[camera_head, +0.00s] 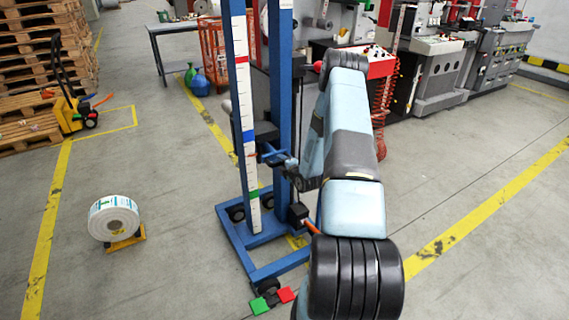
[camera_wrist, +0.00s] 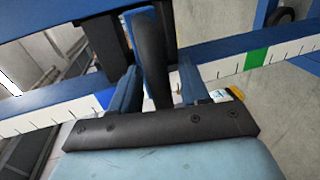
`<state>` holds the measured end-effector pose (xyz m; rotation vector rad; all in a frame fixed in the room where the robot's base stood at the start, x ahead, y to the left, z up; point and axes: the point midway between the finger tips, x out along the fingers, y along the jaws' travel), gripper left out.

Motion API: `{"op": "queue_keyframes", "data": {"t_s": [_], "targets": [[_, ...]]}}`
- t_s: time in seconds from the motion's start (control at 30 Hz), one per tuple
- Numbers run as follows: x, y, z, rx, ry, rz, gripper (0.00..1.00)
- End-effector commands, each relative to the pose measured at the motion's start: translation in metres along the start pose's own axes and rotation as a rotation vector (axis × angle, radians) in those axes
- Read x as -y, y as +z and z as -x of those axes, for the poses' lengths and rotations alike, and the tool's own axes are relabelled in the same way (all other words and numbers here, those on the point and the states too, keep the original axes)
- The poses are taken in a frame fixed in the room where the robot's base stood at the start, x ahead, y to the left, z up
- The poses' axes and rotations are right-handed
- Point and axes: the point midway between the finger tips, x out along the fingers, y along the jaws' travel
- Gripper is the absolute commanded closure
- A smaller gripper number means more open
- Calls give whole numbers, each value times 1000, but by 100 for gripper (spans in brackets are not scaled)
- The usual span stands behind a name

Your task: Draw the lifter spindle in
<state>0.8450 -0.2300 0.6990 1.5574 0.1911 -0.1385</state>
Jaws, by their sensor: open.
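The blue lifter (camera_head: 284,110) stands upright in the middle of the head view, with a white graduated scale (camera_head: 243,100) marked red, blue and green on its mast. A dark carriage (camera_head: 262,133) sits partway up behind the scale. My gripper (camera_head: 268,154) is at the mast, at about carriage height. In the wrist view my gripper (camera_wrist: 157,92) is open, its two blue fingers apart. A black rounded bar (camera_wrist: 150,55) lies between them; I cannot tell whether the fingers touch it. I cannot clearly make out the spindle.
A label roll (camera_head: 113,218) rests on a small yellow stand on the floor at left. Green (camera_head: 259,305) and red (camera_head: 286,295) pedals lie at the lifter's foot. A pallet truck (camera_head: 72,112) and pallets stand back left, machines (camera_head: 437,70) back right. Floor at right is clear.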

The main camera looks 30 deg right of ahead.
Motion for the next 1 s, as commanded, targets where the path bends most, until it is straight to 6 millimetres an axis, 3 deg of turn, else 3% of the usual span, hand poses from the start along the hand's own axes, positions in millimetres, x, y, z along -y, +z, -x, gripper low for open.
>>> {"op": "queue_keyframes", "data": {"t_s": [0.27, 0.73, 1.0], "targets": [[0, 0, -1, 0, 0, 0, 54], [0, 0, -1, 0, -1, 0, 100], [1, 0, 0, 0, -2, 0, 100]]}}
